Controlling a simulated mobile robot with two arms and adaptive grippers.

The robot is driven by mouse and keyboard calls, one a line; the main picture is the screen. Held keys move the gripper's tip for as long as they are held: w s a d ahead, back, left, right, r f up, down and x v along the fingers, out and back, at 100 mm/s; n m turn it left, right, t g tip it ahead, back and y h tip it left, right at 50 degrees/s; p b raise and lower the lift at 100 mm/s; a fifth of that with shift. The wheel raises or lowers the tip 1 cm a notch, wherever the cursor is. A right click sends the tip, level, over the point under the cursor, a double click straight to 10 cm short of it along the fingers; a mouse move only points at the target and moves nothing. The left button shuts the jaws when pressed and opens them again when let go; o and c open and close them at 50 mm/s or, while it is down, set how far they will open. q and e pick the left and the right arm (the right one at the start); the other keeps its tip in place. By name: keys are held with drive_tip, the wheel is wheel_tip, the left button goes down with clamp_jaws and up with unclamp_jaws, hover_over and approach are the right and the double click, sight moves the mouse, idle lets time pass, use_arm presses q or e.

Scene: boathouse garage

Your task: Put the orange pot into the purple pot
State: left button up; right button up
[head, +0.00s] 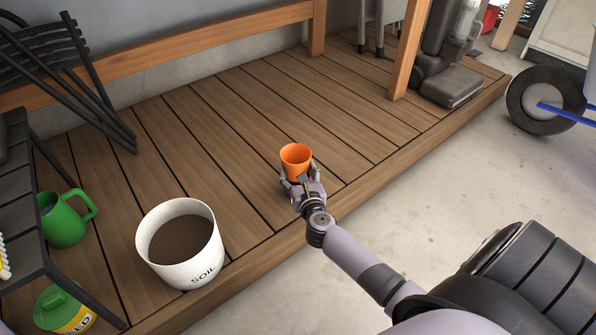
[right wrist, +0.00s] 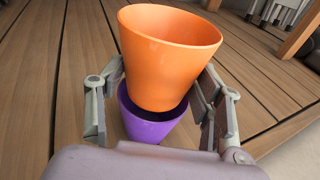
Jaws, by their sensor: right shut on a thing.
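The orange pot (right wrist: 165,70) is upright and slightly tilted between the fingers of my right gripper (right wrist: 160,95), which is shut on it. The purple pot (right wrist: 150,126) stands upright on the wooden deck below it in the right wrist view. The base of the orange pot overlaps the purple pot's dark mouth. I cannot tell whether the base is inside the mouth or just above it. In the head view the orange pot (head: 295,157) shows above my right gripper (head: 300,178), and the purple pot is hidden there. My left gripper is not in view.
A white soil bucket (head: 181,265) stands on the deck (head: 235,110) to the left. A green jug (head: 63,220), a green seed container (head: 62,310) and a dark folding chair (head: 60,60) are farther left. Deck boards behind the orange pot are clear.

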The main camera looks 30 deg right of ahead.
drive_tip(key=shift+f, duration=0.3)
drive_tip(key=o, duration=1.4)
drive_tip(key=v, duration=1.2)
